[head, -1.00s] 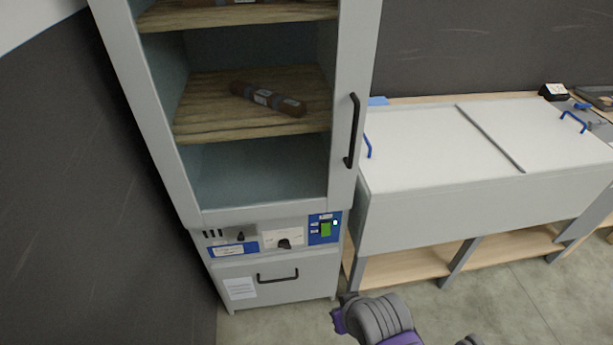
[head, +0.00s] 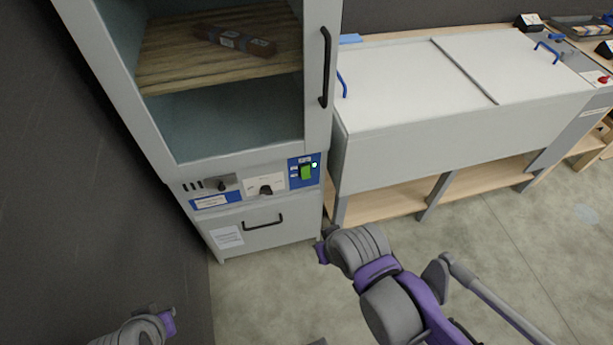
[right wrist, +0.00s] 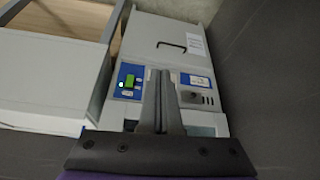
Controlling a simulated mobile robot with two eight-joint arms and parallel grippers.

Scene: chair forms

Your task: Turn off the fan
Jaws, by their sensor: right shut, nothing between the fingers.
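A tall grey cabinet (head: 165,180) with a glass front stands at left in the head view. Its lower control panel has a blue plate with a green rocker switch (head: 306,172) and a small lit light (head: 314,165). Left of it are a white plate with a dark knob (head: 265,190) and another small knob (head: 225,184). The right wrist view shows the panel upside down, with the green switch (right wrist: 129,81) left of my right gripper (right wrist: 164,75). That gripper is shut and empty, hiding the panel's middle, apart from the switch. My left gripper's fingers are not visible.
A drawer with a black handle (head: 263,222) is below the panel. A long white-lidded bench (head: 440,120) stands close at right. A dark wall (head: 70,200) borders the cabinet at left. The floor (head: 265,290) in front is clear.

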